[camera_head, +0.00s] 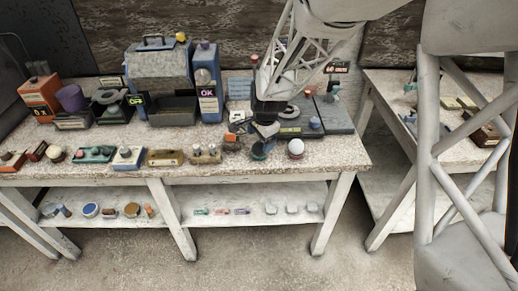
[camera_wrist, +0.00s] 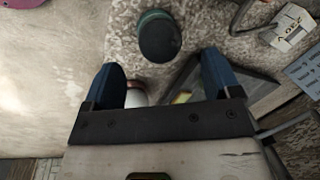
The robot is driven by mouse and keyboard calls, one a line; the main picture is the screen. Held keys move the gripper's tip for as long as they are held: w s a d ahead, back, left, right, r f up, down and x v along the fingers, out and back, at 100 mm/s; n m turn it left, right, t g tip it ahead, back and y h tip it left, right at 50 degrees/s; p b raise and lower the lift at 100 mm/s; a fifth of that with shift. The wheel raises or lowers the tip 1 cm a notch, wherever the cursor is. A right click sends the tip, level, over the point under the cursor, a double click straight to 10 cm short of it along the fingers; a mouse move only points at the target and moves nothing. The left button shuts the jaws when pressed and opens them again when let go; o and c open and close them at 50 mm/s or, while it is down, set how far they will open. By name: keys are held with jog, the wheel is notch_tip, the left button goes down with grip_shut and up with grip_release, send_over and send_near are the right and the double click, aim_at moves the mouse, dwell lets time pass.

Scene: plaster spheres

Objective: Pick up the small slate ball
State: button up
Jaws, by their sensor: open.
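The small slate ball (camera_wrist: 160,40) is dark grey and sits on a green round base in the wrist view, just beyond the fingertips. In the head view the slate ball (camera_head: 259,148) is near the table's front edge, just below my gripper. My gripper (camera_wrist: 161,75) has two blue fingers spread apart with no ball between their tips. In the head view my gripper (camera_head: 266,130) is above the table, close to the slate ball, and its fingers are hard to make out.
A white ball (camera_head: 296,147) stands right of the slate ball; the left finger partly hides it in the wrist view (camera_wrist: 136,96). Boxes and tools crowd the table (camera_head: 330,160) behind. A blue bottle-like container (camera_head: 207,80) stands to the left. The front right corner is clear.

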aim_at(259, 144)
dwell(0.3)
jog(key=shift+w+a+f, duration=0.1)
jog(key=shift+w+f, duration=0.05)
jog(key=shift+f, duration=0.7)
jog(key=shift+w+a+f, duration=0.1)
jog(key=shift+f, duration=0.8)
jog(key=shift+w+a+f, duration=0.1)
jog(key=shift+w+f, duration=0.05)
jog(key=shift+f, duration=0.7)
jog(key=c, duration=1.1)
jog(key=shift+r, duration=0.2)
